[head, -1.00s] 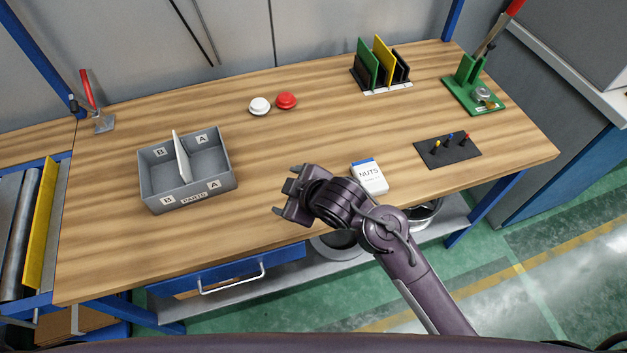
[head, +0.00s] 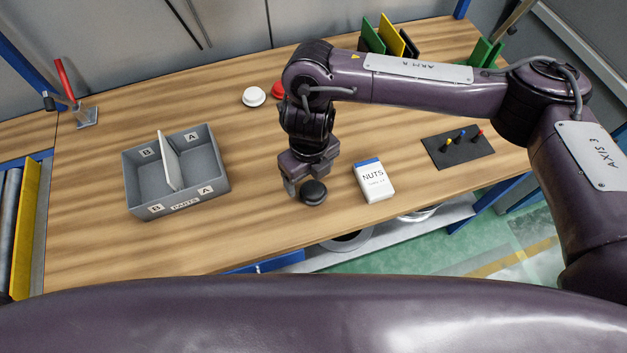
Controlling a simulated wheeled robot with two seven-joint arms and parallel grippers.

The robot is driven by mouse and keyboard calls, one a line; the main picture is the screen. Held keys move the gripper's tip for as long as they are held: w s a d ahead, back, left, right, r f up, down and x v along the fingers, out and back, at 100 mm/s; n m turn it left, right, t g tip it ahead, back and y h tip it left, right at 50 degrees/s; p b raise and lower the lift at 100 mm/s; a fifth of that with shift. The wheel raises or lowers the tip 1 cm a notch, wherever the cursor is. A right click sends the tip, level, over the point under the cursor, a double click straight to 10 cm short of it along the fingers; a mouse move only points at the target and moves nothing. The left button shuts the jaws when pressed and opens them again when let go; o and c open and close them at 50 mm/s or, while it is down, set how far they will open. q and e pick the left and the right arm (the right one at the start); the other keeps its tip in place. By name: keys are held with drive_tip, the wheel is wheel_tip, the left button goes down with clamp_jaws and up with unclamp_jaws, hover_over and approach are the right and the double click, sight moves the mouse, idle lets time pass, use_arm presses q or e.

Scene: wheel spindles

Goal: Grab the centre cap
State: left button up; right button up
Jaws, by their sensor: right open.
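A round black cap (head: 313,193), which looks like the centre cap, lies on the wooden workbench near its front edge. My right gripper (head: 307,181) points down right at the cap, open, with one finger to the left of it. The other finger is partly hidden, and I cannot tell whether the fingers touch the cap. My left gripper is not in view.
A NUTS box (head: 374,182) stands close to the right of the cap. A grey divided parts bin (head: 177,198) is to the left. A white button (head: 254,96) and a partly hidden red one (head: 278,89) are behind. A dark pin board (head: 457,149) is at right.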

sight(313, 188)
drive_tip(key=shift+w+d+f, duration=0.1)
drive_tip(key=shift+d+f, duration=0.15)
drive_tip(key=shift+f, duration=0.95)
drive_tip(key=f, duration=0.4)
drive_tip(key=shift+w+d+p, duration=0.2)
drive_tip(key=shift+w+p, duration=0.05)
drive_tip(key=shift+p, duration=0.05)
drive_tip(key=shift+f, duration=0.55)
drive_tip(key=c, duration=0.8)
